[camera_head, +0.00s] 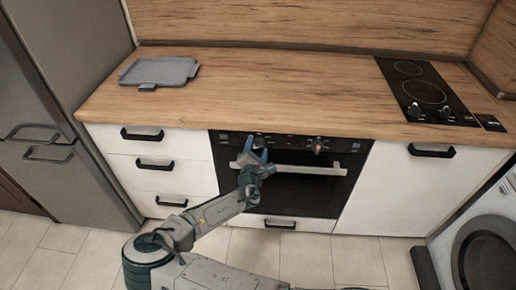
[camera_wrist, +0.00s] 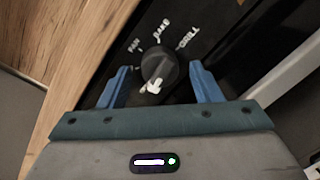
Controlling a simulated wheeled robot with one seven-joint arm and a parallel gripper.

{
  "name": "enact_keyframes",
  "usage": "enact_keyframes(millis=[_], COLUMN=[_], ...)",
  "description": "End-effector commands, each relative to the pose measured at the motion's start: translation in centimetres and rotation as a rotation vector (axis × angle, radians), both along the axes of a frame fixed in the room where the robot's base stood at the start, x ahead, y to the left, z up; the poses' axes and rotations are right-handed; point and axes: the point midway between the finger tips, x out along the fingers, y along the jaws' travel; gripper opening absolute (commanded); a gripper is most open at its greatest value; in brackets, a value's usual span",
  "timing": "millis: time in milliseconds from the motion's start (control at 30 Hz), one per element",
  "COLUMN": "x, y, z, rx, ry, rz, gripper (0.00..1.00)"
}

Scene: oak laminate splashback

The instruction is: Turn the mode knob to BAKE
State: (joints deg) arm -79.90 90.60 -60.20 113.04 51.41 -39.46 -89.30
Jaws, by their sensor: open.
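The oven's control panel (camera_head: 290,141) is black and runs above the oven door. In the wrist view the dark round mode knob (camera_wrist: 158,64) sits between my fingers, with the labels FAN, BAKE (camera_wrist: 161,29) and GRILL arched around its far side. A white mark (camera_wrist: 151,87) shows on the knob's near side, opposite the labels. My gripper (camera_wrist: 160,66) is open, its blue fingers on either side of the knob; I cannot tell if either touches it. In the head view my gripper (camera_head: 257,155) is at the panel's left part and largely hides this knob.
Another knob (camera_head: 318,145) with a red mark is farther right on the panel. The oven door handle (camera_head: 305,169) runs just below my gripper. The wooden counter (camera_head: 270,95) above holds a grey tray (camera_head: 160,72) at left and a black cooktop (camera_head: 425,92) at right.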

Motion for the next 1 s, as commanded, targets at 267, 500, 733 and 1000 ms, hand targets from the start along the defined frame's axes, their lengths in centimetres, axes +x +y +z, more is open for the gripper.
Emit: enact_keyframes(millis=[267, 500, 733, 1000], x=[-0.01, -0.01, 0.01, 0.01], y=[-0.02, -0.21, -0.13, -0.11], z=[-0.02, -0.05, -0.18, -0.21], rx=[0.0, 0.004, 0.064, 0.256], ry=[0.0, 0.0, -0.001, -0.009], rz=[0.0, -0.002, -0.003, -0.004], gripper=[0.25, 0.14, 0.14, 0.14])
